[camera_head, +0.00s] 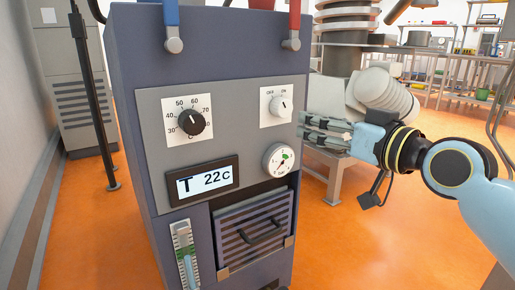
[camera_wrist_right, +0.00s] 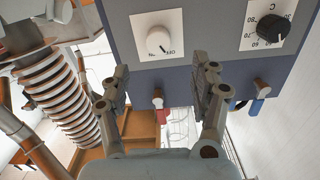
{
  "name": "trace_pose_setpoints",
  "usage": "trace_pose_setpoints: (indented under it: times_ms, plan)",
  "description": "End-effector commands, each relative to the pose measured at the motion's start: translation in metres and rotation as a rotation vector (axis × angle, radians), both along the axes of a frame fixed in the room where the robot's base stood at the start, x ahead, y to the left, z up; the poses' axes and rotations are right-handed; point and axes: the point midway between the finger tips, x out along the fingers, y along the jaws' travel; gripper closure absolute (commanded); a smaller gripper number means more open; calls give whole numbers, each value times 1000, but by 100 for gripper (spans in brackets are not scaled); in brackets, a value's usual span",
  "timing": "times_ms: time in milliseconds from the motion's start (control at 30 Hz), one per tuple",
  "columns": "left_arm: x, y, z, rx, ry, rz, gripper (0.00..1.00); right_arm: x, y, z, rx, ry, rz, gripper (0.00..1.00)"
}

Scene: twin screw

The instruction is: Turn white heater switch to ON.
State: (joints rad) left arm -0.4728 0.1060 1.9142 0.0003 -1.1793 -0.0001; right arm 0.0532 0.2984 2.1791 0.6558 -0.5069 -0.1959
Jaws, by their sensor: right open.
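The white heater switch (camera_head: 280,106) is a round white knob on a white plate at the upper right of the grey panel, with OFF and ON labels above it. In the right wrist view the knob (camera_wrist_right: 159,41) appears upside down, and its dark mark points down-right toward the OFF label. My right gripper (camera_head: 304,126) is just right of the panel, below and beside the switch, apart from it. In the right wrist view the gripper (camera_wrist_right: 167,72) has its two fingers spread, with nothing between them; the knob is beyond the fingertips. My left gripper is not in view.
A black temperature dial (camera_head: 191,122) is left of the switch. A small gauge (camera_head: 280,160) is below it, and a display (camera_head: 204,181) reads 22C. Blue (camera_head: 172,30) and red (camera_head: 293,30) handles stick out above the panel. A coiled pipe (camera_wrist_right: 62,95) stands beside the cabinet.

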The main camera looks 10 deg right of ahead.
Motion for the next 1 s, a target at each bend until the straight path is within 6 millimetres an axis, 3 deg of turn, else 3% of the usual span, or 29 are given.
trace_pose_setpoints:
  times_ms: [33, 200, 367, 700, 1000]
  plan:
    - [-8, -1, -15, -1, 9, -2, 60, 2, 1, -6, -10, -22, 8, 37]
    - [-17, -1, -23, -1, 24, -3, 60, 12, 1, -2, -18, -45, 6, 37]
    - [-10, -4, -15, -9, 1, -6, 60, 32, 8, 0, -13, -49, 4, 37]
    - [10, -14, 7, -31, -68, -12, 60, 93, 30, -2, -15, -45, 6, 37]
    - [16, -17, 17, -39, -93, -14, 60, 111, 36, 0, -18, -45, 5, 37]
